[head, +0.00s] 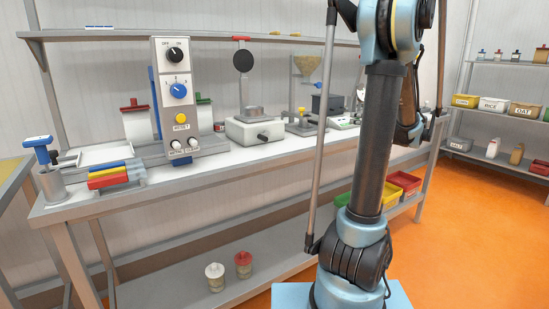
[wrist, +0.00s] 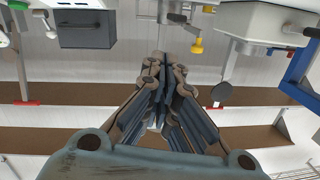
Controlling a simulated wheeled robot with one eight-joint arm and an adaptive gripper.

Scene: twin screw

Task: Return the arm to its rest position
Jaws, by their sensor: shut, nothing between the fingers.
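My gripper (wrist: 162,80) shows in the wrist view with its fingers drawn together at the tips. The gripper is shut and empty. In the head view my arm stands in front of the bench at the right of centre, with a dark upright link and blue joints. Its upper part runs out of the top of the picture, and part of it reaches down behind the upright link at the right. I cannot make out the fingertips in the head view. The wrist view looks at the bench items upside down.
The long bench (head: 240,165) carries a grey control panel (head: 177,100), a white box device (head: 254,130) and a dark grey box (wrist: 86,28). Two jars, white-lidded (head: 215,277) and red-lidded (head: 243,264), stand on the lower shelf. Orange floor (head: 450,240) is clear at right, before shelves with bins (head: 494,104).

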